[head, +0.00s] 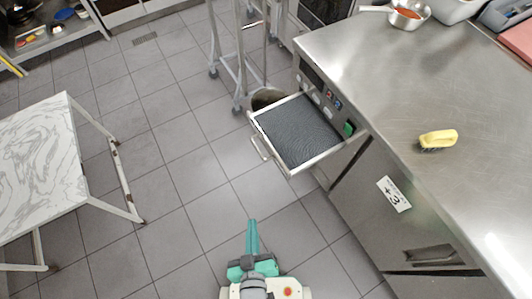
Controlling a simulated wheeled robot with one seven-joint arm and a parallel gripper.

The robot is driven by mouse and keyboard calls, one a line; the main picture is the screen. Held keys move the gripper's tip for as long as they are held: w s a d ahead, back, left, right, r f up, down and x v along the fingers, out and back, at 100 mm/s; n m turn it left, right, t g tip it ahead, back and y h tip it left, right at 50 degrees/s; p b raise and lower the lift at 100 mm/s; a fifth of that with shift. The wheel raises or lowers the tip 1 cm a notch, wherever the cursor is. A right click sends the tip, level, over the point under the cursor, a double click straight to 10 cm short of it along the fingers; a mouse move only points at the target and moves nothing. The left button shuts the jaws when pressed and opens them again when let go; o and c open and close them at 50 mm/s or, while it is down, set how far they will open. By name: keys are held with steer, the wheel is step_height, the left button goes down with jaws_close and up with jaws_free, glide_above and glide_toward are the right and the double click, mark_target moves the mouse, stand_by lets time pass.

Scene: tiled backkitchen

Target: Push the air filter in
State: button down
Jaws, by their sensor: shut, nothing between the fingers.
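The air filter (298,131) is a flat dark grey mesh panel in a light metal frame. It sticks out of the front of the steel counter unit, on its left side, like an open drawer. A small metal handle (259,149) is on its outer left edge. My gripper (253,222) is at the bottom middle, over the tiled floor, with its green fingers together and nothing between them. It is below and to the left of the filter, apart from it.
The steel counter (410,100) fills the right side, with a yellow brush (438,139) and a pan (407,14) on top. A metal trolley (238,60) stands behind the filter. A marble-topped table (40,165) is at left. The tiled floor between is clear.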

steer(key=w+a+f+n+g+h, duration=0.2)
steer(key=w+a+f+n+g, duration=0.4)
steer(key=w+f+n, duration=0.7)
steer(key=w+r+n+g+h, duration=0.2)
steer(key=w+r+n+h, duration=0.45)
steer(key=w+r, duration=0.45)
glide_toward(274, 155)
steer(key=shift+w+a+x, duration=0.15)
steer(key=shift+x, duration=1.25)
steer(key=shift+w+a+x, duration=0.15)
steer(key=shift+x, duration=1.25)
steer(key=shift+d+f, duration=0.1)
steer(key=shift+d, duration=0.05)
steer(key=shift+s, duration=0.1)
